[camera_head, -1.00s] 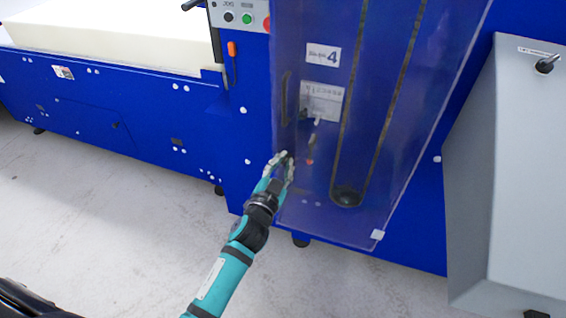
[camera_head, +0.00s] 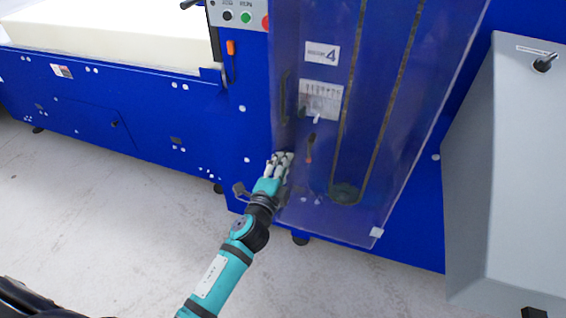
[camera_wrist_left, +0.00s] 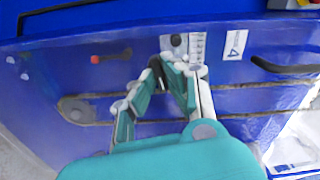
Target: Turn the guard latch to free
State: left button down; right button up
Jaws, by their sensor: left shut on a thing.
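The clear guard (camera_head: 300,205) hangs in front of the blue machine and looks closed. My left gripper (camera_head: 281,160) is at the guard's lower left edge. In the left wrist view the gripper (camera_wrist_left: 172,66) is shut on a small black part, the guard latch (camera_wrist_left: 155,71), which shows between and beside the fingertips. In the head view the fingers hide the latch, and its exact angle cannot be told. My right gripper is not in view.
A black guard handle (camera_head: 284,97) is above the gripper. A red-tipped lever (camera_head: 309,148) and a scale plate (camera_head: 321,100) show behind the guard. A grey cabinet (camera_head: 500,170) stands at right, cream foam (camera_head: 110,38) at upper left. The floor in front is clear.

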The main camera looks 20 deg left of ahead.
pick_arm(q)
jog(key=shift+f+m, duration=0.1)
jog(key=shift+m, duration=1)
jog(key=c, duration=1.4)
grip_release()
jog(key=s, duration=1.2)
jog(key=shift+a, duration=0.2)
